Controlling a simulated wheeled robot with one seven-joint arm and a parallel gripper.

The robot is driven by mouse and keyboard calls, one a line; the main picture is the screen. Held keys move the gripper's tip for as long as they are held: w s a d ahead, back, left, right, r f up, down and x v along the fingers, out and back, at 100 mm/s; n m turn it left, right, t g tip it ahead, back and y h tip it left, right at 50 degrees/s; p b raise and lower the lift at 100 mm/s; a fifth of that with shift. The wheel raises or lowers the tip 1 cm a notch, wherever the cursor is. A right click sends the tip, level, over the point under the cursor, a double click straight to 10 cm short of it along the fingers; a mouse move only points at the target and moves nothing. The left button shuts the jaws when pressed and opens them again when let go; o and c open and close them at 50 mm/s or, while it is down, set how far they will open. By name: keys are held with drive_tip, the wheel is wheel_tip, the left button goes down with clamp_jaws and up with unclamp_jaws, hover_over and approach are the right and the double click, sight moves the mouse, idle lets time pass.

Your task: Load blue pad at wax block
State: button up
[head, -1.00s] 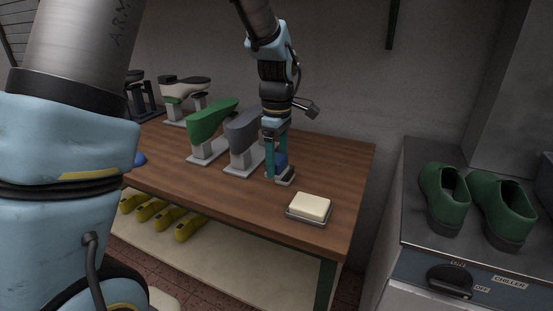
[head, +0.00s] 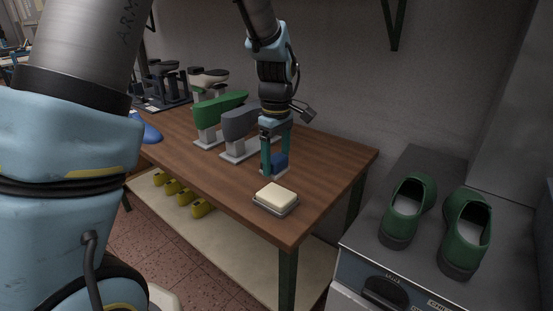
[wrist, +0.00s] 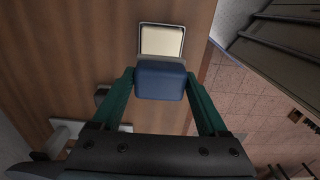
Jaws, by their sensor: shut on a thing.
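My gripper (head: 275,166) points down over the wooden table and is shut on the blue pad (head: 281,160). In the wrist view the pad (wrist: 160,80) sits between the two green fingertips (wrist: 159,82). The cream wax block (head: 276,194) lies in a shallow grey tray (head: 286,209) near the table's front right corner, in front of my gripper. In the wrist view the wax block (wrist: 162,41) shows just beyond the pad, whose body hides its near edge. A small pale base shows below the pad; I cannot tell whether they touch.
A grey shoe last (head: 240,123) and a green one (head: 220,105) stand on supports left of my gripper. A dark rack (head: 165,85) is farther back. Green shoes (head: 409,210) stand on the chiller at right. The table (head: 330,165) is clear right of my gripper.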

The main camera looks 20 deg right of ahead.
sight(276, 194)
drive_tip(key=shift+f+b, duration=2.3)
drive_tip(key=shift+f, duration=0.6)
drive_tip(key=shift+f, duration=0.55)
drive_tip(key=shift+r+p, duration=3)
drive_tip(key=shift+r, duration=0.55)
